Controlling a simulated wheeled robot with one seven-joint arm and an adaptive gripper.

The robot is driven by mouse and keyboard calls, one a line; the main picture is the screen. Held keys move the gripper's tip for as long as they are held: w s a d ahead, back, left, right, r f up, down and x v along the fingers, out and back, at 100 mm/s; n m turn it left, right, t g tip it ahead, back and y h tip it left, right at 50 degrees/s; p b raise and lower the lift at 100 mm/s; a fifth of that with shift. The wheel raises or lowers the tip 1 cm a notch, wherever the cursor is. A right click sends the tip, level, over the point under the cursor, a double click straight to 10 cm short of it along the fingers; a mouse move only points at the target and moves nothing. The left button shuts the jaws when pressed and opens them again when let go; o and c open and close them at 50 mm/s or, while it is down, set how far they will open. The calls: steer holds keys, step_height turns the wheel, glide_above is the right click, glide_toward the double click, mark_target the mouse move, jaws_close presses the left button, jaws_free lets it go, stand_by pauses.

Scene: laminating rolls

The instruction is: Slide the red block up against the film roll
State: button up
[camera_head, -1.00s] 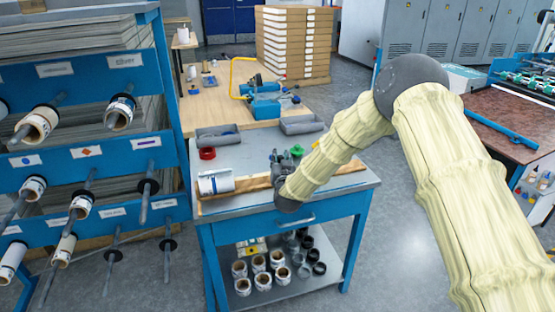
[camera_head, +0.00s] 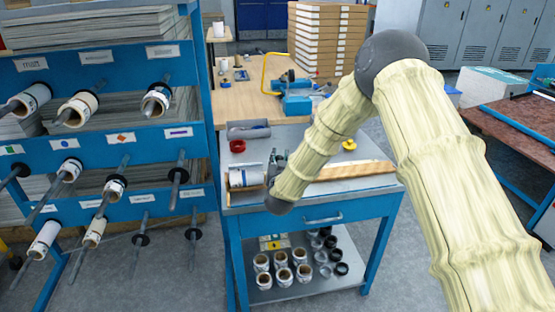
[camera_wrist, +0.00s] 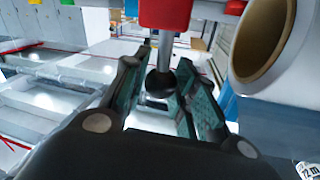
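The red block (camera_wrist: 165,12) shows at the top of the wrist view, with a metal rod ending in a black knob (camera_wrist: 161,83). My gripper (camera_wrist: 164,60) has a finger on each side of the knob and rod; whether the fingers press on them is unclear. The film roll (camera_wrist: 262,42), white with a brown core, is close to the right of the block in the wrist view. In the head view the roll (camera_head: 243,180) lies at the left end of the bench, just left of my gripper (camera_head: 272,172). My arm hides the block there.
The blue bench (camera_head: 320,205) carries a wooden strip (camera_head: 350,171), a red ring (camera_head: 237,146), a yellow cap (camera_head: 349,145) and a grey tray (camera_head: 248,130). A blue rack (camera_head: 100,147) with rolls on rods stands left. Several rolls sit on the lower shelf.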

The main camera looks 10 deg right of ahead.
steer(key=o, duration=0.3)
steer(key=s, duration=0.4)
steer(key=s+a, duration=0.1)
steer(key=s, duration=0.7)
steer(key=shift+a, duration=0.25)
steer(key=shift+c, duration=0.4)
